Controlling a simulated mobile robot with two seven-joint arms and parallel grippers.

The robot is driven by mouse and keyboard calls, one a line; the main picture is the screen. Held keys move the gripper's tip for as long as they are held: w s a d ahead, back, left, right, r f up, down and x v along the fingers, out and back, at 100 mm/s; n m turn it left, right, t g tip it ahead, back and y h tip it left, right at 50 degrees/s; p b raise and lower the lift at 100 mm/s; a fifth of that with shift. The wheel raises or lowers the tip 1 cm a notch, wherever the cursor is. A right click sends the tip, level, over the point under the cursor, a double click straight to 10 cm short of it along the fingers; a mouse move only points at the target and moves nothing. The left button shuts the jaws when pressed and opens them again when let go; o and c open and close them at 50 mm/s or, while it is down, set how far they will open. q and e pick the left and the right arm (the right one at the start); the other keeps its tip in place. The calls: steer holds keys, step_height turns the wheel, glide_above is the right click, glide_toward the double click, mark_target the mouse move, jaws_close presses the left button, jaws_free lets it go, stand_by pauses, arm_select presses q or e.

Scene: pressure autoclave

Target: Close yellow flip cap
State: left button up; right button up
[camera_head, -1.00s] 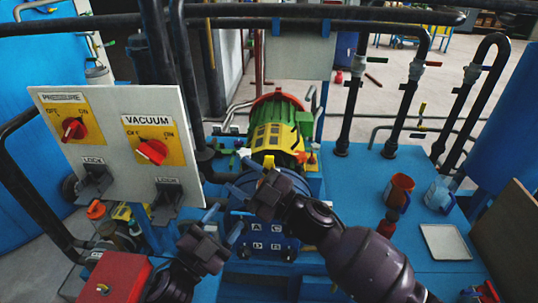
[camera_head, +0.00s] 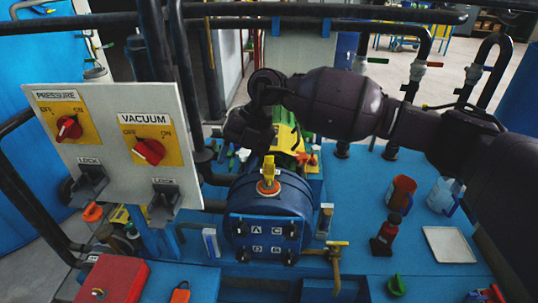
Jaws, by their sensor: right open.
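The yellow cap (camera_head: 286,138) lies on the green-and-yellow housing behind the blue cylinder (camera_head: 272,203). My right arm crosses in front of it and hides much of it, so I cannot tell how far the cap is open. My right gripper (camera_head: 245,132) is open and points down at the left side of the cap. Its fingertips are dark and hard to make out, and I cannot tell whether they touch the cap. My left gripper is not in view.
A yellow-and-orange valve (camera_head: 268,178) stands on top of the cylinder. The white control panel (camera_head: 115,150) with red knobs is at the left. A red beaker (camera_head: 400,191), a clear jug (camera_head: 443,195) and a white tray (camera_head: 449,245) are on the blue table at the right.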

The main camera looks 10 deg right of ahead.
mark_target(269, 156)
steer(key=w+d+r+m+t+h, duration=0.2)
steer(key=w+d+r+h, duration=0.35)
steer(key=d, duration=0.25)
steer(key=f, duration=0.3)
steer(key=f+b, duration=0.1)
steer(key=f, duration=0.5)
steer(key=shift+w+a+f, duration=0.2)
steer(key=shift+w+f, duration=0.15)
steer(key=shift+f, duration=0.05)
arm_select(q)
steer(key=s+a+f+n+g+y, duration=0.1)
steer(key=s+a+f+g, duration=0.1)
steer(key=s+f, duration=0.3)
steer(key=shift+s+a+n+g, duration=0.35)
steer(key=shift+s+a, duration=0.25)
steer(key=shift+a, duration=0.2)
arm_select(e)
steer(key=shift+c, duration=0.3)
